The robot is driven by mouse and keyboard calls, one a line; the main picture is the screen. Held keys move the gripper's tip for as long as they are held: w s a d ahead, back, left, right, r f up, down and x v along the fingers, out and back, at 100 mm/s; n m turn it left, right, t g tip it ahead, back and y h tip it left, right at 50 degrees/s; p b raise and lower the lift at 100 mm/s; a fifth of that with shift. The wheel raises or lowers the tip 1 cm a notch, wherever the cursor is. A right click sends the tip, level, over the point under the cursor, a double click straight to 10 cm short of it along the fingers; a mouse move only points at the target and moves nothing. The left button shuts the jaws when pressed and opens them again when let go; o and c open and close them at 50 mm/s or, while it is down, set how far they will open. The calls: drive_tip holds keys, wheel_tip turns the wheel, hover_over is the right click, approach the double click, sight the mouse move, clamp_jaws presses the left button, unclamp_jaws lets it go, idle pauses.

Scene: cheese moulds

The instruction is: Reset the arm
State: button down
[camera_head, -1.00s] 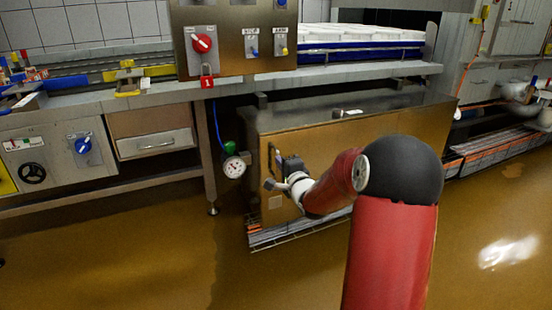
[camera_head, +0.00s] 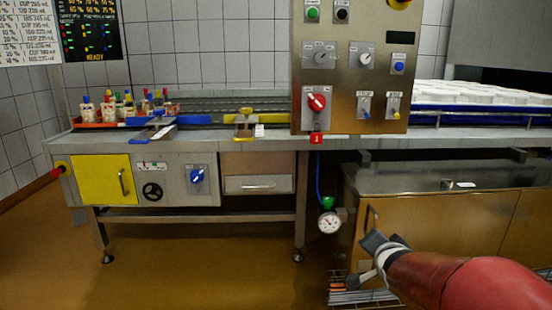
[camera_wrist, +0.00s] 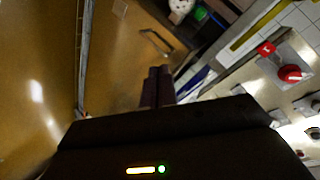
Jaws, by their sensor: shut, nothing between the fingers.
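My gripper (camera_head: 374,240) is at the lower right of the head view, at the end of my red arm, in front of the brown cabinet (camera_head: 430,228) under the bench. In the wrist view its two dark fingers (camera_wrist: 157,86) lie together with nothing between them. Beyond them the wrist view shows the cabinet front with its handle (camera_wrist: 157,44). The fingertips look apart from the cabinet, though the gap is hard to judge.
A pressure gauge (camera_head: 329,222) hangs left of the cabinet. Above stands a control panel (camera_head: 350,75) with a red rotary switch (camera_head: 316,103). White moulds (camera_head: 470,93) sit at the right. Several small bottles (camera_head: 108,106) stand at the left. Floor (camera_head: 200,265) before the bench is clear.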

drive_tip(key=s+a+r+n+g+y+p, duration=0.1)
drive_tip(key=s+a+n+g, duration=0.2)
drive_tip(key=s, duration=0.9)
drive_tip(key=s+a+r+n+g+y+p, duration=0.1)
drive_tip(key=s+a+n, duration=0.4)
drive_tip(key=s, duration=0.7)
drive_tip(key=r+n+g+p, duration=0.1)
drive_tip(key=n+g, duration=0.1)
drive_tip(key=shift+s+a+g+p, duration=0.3)
drive_tip(key=shift+s+a+g, duration=0.05)
drive_tip(key=shift+a+g, duration=0.05)
drive_tip(key=shift+r, duration=0.15)
